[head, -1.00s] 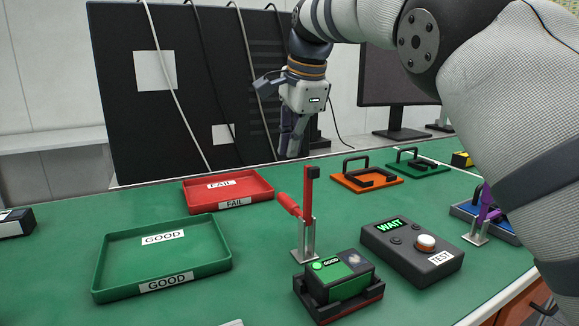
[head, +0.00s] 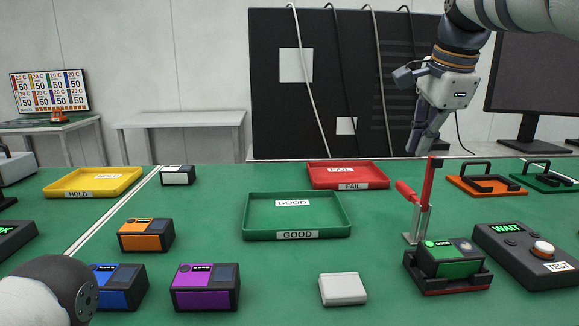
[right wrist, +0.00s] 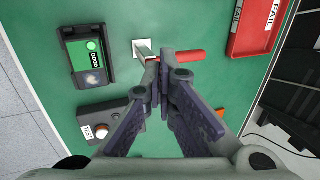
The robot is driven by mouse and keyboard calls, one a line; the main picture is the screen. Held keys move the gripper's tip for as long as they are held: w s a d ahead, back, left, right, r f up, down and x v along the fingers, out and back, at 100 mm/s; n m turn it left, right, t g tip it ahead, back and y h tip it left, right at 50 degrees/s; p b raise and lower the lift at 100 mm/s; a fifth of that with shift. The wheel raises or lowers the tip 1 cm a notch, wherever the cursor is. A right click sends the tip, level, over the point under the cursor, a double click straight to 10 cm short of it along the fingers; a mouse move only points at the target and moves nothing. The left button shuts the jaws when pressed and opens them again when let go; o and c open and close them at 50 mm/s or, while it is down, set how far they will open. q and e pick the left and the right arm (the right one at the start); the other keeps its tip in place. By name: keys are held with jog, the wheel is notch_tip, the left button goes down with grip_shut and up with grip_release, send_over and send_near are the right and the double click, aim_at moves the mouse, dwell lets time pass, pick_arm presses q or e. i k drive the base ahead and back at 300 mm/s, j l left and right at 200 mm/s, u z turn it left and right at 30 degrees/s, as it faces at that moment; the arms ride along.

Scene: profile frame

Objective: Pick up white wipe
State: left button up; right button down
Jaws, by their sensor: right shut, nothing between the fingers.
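The white wipe (head: 342,289) is a small, flat, pale folded pad. It lies on the green table in front of the green GOOD tray, left of the green device. My right gripper (head: 418,150) hangs shut and empty above the back right of the table, well above and behind the wipe. In the right wrist view its fingers (right wrist: 162,90) are together over the red clamp handle, and the wipe does not show there. My left arm shows at the lower left of the head view; its gripper is out of view.
The GOOD tray (head: 297,233) and red FAIL tray (head: 349,184) stand behind the wipe. The upright red toggle clamp (head: 425,190), green device (head: 450,256) and test box (head: 540,262) stand right. Purple (head: 205,298), blue and orange devices stand left. The table around the wipe is bare.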

aim_at(337, 288)
jog(key=k+j, duration=0.35)
jog(key=k, duration=0.2)
jog(key=k+j, duration=0.35)
jog(key=k, duration=0.15)
